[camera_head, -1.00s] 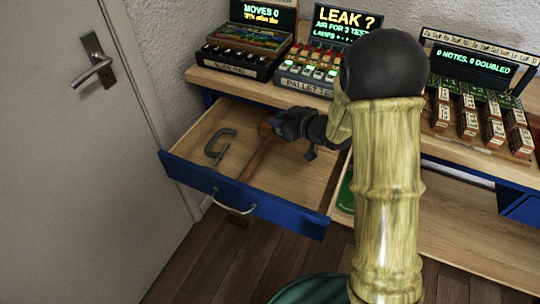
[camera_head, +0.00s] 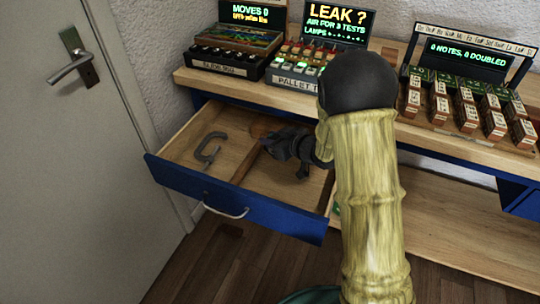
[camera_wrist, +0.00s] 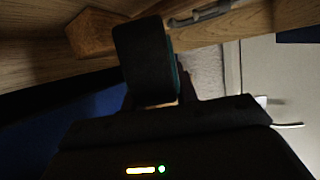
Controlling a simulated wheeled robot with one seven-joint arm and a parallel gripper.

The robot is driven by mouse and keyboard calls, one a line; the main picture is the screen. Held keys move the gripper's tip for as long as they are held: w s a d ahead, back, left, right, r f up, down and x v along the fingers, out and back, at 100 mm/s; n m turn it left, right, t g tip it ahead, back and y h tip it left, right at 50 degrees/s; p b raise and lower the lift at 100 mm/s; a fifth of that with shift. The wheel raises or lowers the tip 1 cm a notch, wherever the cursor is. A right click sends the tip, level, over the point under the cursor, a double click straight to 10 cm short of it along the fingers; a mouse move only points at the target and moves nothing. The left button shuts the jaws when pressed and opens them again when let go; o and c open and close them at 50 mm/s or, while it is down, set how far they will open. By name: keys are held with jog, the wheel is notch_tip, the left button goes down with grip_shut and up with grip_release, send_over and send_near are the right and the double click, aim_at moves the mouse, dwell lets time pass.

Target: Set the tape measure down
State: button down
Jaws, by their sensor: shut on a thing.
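My gripper (camera_head: 278,147) is down in the open drawer (camera_head: 218,196), over its right compartment, just right of the wooden divider. In the wrist view my gripper (camera_wrist: 158,98) is shut on a dark, boxy thing with a teal edge, which I take as the tape measure (camera_wrist: 143,58). In the head view the gripper hides the tape measure. I cannot tell whether it touches the drawer floor.
A grey C-shaped clamp (camera_head: 208,148) lies in the left compartment. A brown wooden piece (camera_wrist: 95,32) is close by in the wrist view. The blue drawer front and the bench top (camera_head: 215,82) bound the space. The right compartment's front part looks clear.

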jog(key=shift+f, duration=1)
jog(key=shift+f+b, duration=0.75)
jog(key=shift+f, duration=1.15)
jog(key=shift+f, duration=0.15)
jog(key=c, duration=1.1)
grip_release()
jog(key=shift+r, duration=0.25)
jog(key=p+v, duration=0.1)
jog(key=v, duration=0.6)
jog(key=shift+s+d+p, duration=0.15)
jog(key=shift+s+p, duration=0.05)
jog(key=shift+p, duration=0.1)
